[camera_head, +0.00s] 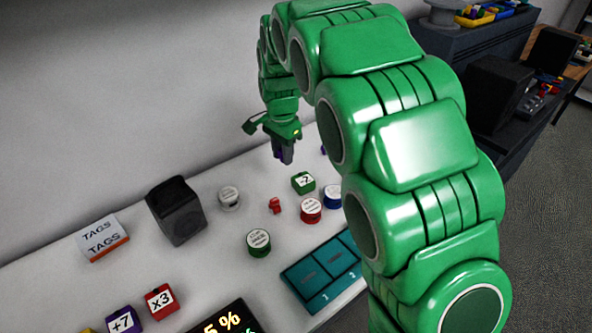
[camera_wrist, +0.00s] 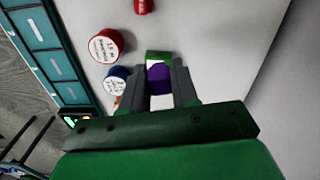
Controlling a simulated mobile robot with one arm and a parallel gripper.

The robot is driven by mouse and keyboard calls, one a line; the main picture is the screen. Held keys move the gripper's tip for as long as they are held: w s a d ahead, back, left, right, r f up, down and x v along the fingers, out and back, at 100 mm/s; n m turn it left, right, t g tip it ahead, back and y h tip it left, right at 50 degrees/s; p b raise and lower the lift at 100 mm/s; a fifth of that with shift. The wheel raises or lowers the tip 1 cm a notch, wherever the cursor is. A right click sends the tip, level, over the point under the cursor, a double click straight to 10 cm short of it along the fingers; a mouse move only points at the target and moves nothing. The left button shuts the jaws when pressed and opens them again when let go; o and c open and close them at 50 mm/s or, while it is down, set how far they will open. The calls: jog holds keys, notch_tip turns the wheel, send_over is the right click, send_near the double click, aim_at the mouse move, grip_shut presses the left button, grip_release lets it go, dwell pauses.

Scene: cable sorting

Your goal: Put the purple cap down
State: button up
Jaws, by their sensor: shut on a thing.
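My gripper (camera_head: 285,158) hangs over the far part of the white table, fingers pointing down. In the wrist view my gripper (camera_wrist: 159,66) is shut on the purple cap (camera_wrist: 159,79), which sits between the two dark fingers. In the head view only a small bit of purple shows at the fingertips, and the cap's face and label are hidden. The cap appears to be held above the table, though the exact gap is hard to tell.
Near the gripper stand a green block marked -2 (camera_head: 303,183), a red-sided cap (camera_head: 311,211), a blue-sided cap (camera_head: 333,197) and a small red piece (camera_head: 275,205).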

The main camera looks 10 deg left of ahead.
jog(key=s+d+r+m, duration=0.2)
jog(key=s+d+r, duration=0.2)
jog(key=s+d, duration=0.55)
send_over(303, 179)
jog(key=f, duration=0.9)
jog(key=shift+s+d+f, duration=0.15)
jog(key=shift+s, duration=0.25)
jog(key=shift+w+f, duration=0.4)
jog(key=shift+f, duration=1.75)
jog(key=shift+f, duration=0.1)
jog(key=o, duration=1)
jog(key=shift+w, duration=0.1)
